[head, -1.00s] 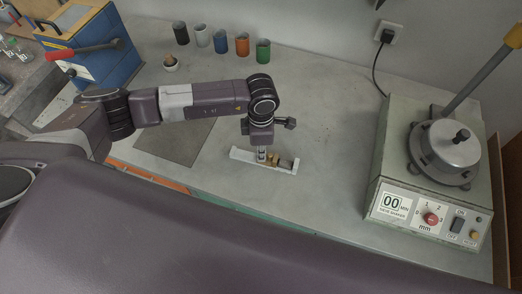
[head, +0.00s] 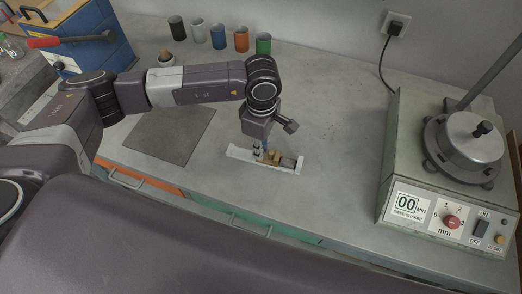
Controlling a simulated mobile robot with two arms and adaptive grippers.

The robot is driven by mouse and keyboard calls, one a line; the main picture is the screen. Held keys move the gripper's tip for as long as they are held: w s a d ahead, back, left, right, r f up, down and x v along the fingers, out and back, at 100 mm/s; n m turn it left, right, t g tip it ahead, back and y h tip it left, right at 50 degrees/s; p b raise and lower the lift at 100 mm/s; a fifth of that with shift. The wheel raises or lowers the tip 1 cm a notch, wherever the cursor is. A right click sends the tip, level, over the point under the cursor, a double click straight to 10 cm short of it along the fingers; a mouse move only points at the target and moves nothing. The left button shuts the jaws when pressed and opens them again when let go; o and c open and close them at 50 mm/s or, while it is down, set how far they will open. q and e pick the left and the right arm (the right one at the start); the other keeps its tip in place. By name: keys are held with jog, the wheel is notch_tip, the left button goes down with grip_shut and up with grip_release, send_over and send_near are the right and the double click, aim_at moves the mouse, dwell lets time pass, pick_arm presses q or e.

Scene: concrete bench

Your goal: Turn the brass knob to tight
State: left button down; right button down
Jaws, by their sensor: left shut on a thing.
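A small brass knob (head: 272,157) sits at the middle of a white, low bracket-like fixture (head: 237,152) on the bench. My left gripper (head: 262,154) reaches down over the fixture from above. Its fingers are shut on the brass knob, and they and the wrist hide part of it. A small brown block-like part (head: 287,162) is just right of the knob on the same fixture. Any marking for tight is too small to see. My right gripper is out of view.
A sieve shaker (head: 440,170) with a round metal lid stands at the right. Several coloured cups (head: 241,40) line the back. A blue box with a red handle (head: 85,42) is at the back left. A dark flat mat (head: 170,135) lies left of the fixture. The bench between fixture and shaker is clear.

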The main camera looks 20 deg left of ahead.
pick_arm(q)
jog(key=shift+r, duration=0.1)
dwell(0.3)
jog(key=c, duration=1.9)
grip_release()
jog(key=shift+c, duration=0.2)
notch_tip(320, 180, up, 12)
